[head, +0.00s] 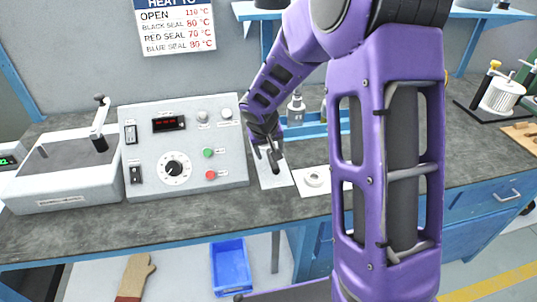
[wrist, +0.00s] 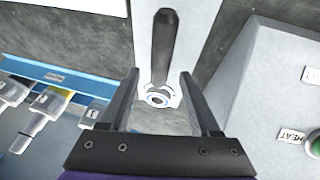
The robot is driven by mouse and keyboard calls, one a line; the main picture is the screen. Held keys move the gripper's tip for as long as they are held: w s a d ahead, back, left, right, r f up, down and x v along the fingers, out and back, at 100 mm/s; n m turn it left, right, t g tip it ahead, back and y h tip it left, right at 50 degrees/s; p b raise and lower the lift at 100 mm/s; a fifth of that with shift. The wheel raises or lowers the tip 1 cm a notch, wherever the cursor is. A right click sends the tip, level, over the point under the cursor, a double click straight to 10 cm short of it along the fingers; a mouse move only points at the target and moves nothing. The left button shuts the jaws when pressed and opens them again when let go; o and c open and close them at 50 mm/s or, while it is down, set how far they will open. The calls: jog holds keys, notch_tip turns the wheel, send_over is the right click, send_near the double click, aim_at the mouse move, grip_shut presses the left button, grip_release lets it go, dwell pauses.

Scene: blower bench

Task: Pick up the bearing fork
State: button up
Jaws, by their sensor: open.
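The bearing fork (wrist: 164,50) shows in the wrist view as a dark handle with a pale ring-like end. It lies over a white plate (wrist: 199,22), its handle pointing to the top of the picture. My gripper (wrist: 161,88) is open and empty, with one finger on each side of the fork's ring end and a gap on both sides. I cannot tell its height above the fork. In the head view my gripper (head: 266,155) is over the white plate, right of the control box, and the fork is hard to tell from the dark fingers there.
The grey control box (head: 187,148) with knobs and buttons stands close left of my gripper. A blue rack (wrist: 70,84) with white fittings is on the other side. A white plate with a ring (head: 314,178) lies to the right. A lever machine (head: 68,170) stands far left.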

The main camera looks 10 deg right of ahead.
jog(key=shift+w+d+f, duration=0.1)
jog(key=shift+w+f, duration=0.15)
jog(key=shift+f, duration=0.25)
grip_shut()
jog(key=shift+r, duration=0.1)
